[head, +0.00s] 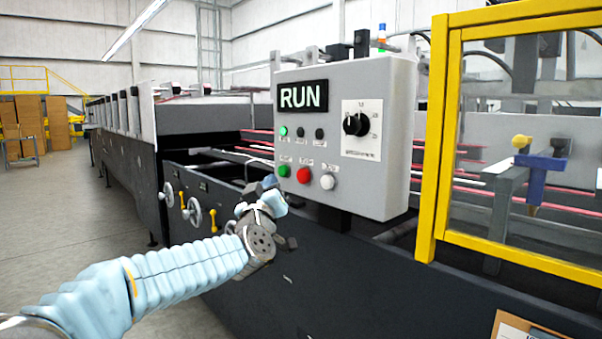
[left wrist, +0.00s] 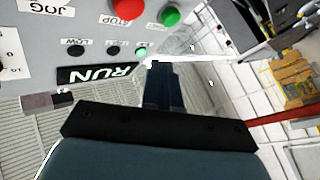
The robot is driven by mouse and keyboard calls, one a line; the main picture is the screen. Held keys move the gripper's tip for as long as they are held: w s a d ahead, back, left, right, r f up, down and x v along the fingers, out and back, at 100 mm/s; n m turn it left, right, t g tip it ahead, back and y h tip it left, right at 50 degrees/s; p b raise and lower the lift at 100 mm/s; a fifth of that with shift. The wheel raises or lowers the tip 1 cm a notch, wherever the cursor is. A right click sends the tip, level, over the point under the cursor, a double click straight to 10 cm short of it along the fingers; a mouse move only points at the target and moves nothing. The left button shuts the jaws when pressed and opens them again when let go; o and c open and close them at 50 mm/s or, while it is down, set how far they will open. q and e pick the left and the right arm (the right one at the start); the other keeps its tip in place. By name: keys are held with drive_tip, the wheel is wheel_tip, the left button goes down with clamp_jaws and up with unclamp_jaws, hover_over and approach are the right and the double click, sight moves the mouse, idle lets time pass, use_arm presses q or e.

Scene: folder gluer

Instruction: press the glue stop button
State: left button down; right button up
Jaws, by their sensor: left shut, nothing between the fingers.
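The grey control box (head: 345,190) stands on the machine, with a lit RUN sign (head: 303,96). Along its lower face are a green button (head: 284,171), a red button (head: 303,175) and a white button (head: 328,181). In the left wrist view the red button (left wrist: 128,8) has a STOP label, with the green button (left wrist: 168,17) beside it. My left gripper (head: 270,183) is shut and empty, just left of and slightly below the green button in the head view. I cannot tell whether it touches the box. In the left wrist view its dark fingers (left wrist: 162,88) point toward the panel.
A black selector knob (head: 356,124) is on the box's right side. A yellow-framed clear guard (head: 440,140) stands to the right. Handwheels (head: 195,212) project from the dark machine side at left. Stacked cartons (head: 25,120) are far left, and the floor (head: 70,215) there is free.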

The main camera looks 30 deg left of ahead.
sight(303, 176)
use_arm(q)
drive_tip(key=shift+w+d+p, duration=0.3)
drive_tip(key=shift+w+d, duration=0.05)
drive_tip(key=shift+w, duration=0.5)
drive_tip(key=shift+w+d+p, duration=0.3)
drive_tip(key=shift+w, duration=0.55)
drive_tip(key=shift+w+d+p, duration=0.3)
drive_tip(key=shift+w+d, duration=0.05)
drive_tip(key=shift+w, duration=0.5)
drive_tip(key=shift+w+d, duration=0.1)
drive_tip(key=shift+w, duration=0.05)
drive_tip(key=shift+w+d, duration=0.1)
drive_tip(key=shift+w, duration=0.15)
drive_tip(key=shift+w+d, duration=0.2)
drive_tip(key=shift+w, duration=0.25)
idle(0.7)
idle(0.3)
drive_tip(key=shift+s+a+b, duration=0.35)
drive_tip(key=shift+s, duration=0.5)
